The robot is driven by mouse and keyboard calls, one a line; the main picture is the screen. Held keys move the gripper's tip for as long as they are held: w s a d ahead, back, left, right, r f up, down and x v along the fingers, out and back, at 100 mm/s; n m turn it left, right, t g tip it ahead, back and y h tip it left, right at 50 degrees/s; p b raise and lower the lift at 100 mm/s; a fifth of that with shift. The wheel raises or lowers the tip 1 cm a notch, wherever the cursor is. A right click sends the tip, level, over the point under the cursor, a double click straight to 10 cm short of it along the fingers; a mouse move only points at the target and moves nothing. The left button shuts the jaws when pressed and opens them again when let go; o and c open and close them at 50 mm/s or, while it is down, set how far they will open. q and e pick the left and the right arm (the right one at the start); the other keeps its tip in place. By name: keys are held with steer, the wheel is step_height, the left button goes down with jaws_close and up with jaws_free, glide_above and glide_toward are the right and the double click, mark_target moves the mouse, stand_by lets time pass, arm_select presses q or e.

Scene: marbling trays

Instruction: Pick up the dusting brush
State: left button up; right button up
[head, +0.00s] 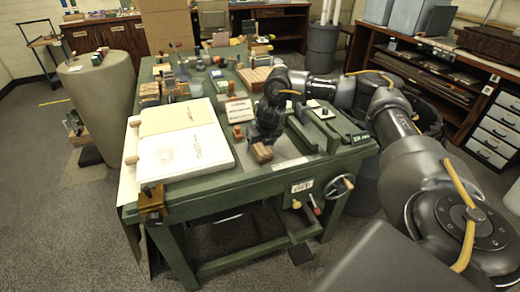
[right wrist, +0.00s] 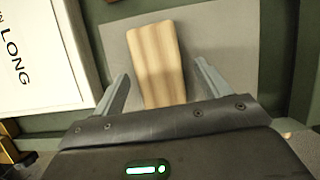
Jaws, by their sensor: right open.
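A light wooden block-shaped piece, which I take for the dusting brush (right wrist: 155,48), lies on a grey sheet in the right wrist view; no bristles show. In the head view the brush (head: 262,153) lies near the front edge of the green table, just below my right gripper (head: 264,139). In the right wrist view my right gripper (right wrist: 161,72) is open, with one finger on each side of the brush's near part. I see gaps between the fingers and the wood. The near end of the brush is hidden by the gripper body. My left gripper is not in view.
A white board with a tan sheet (head: 170,122) lies left of the brush on the green table (head: 215,200). Labelled cards (head: 239,109) and wooden strips (head: 255,76) stand behind. A green frame-like fixture (head: 312,135) is close on the right. A handwheel (head: 340,186) sticks out in front.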

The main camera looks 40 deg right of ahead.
steer(key=shift+f, duration=0.15)
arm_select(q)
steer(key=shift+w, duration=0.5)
arm_select(e)
steer(key=c, duration=1)
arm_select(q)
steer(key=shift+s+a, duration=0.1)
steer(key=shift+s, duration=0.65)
arm_select(e)
steer(key=shift+c, duration=0.2)
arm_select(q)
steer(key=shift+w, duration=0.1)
